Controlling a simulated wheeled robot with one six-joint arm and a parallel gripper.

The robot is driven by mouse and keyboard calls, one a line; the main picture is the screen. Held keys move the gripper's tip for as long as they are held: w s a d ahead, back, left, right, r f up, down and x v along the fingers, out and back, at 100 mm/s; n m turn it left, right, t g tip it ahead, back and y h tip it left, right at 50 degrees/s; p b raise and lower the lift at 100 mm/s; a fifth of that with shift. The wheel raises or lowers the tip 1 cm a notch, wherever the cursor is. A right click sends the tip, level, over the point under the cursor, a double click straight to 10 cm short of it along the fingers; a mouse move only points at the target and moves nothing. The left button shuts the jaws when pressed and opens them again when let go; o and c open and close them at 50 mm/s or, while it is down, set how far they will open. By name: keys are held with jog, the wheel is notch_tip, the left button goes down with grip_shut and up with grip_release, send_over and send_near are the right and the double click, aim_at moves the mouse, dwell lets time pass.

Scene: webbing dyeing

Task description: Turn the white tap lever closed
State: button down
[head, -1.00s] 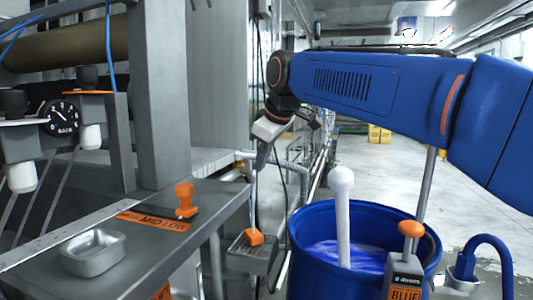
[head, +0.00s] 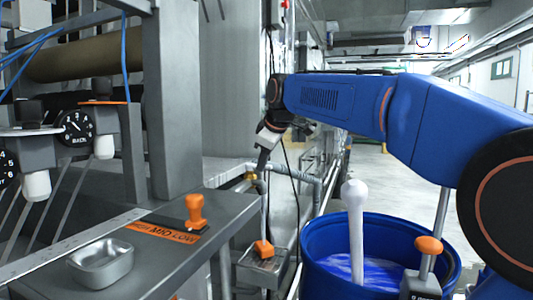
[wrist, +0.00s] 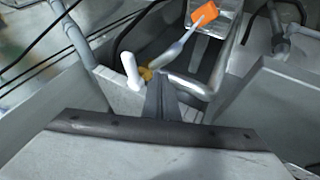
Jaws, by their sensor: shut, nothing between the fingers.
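The white tap lever (wrist: 131,70) stands up at a slant in the wrist view, beside a brass-coloured valve body (wrist: 146,73) on the grey pipe. My gripper (wrist: 157,78) is shut and empty; its tips are just right of the lever, close to the brass part. I cannot tell if they touch. In the head view my gripper (head: 261,172) points down at the brass fitting (head: 250,176) on the pipe. The white lever does not show clearly there.
An orange-ended handle (wrist: 204,15) reaches over the trough near the tap. A blue drum (head: 322,230) with blue liquid and a white round-topped rod (head: 355,215) stands right of the pipe. A grey bench (head: 200,238) with an orange knob (head: 195,212) is at left.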

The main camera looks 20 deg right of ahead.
jog(key=w, duration=0.1)
jog(key=w+f, duration=0.1)
jog(key=w+d, duration=0.1)
jog(key=shift+f, duration=0.25)
jog(key=shift+w+d, duration=0.35)
jog(key=shift+w, duration=0.4)
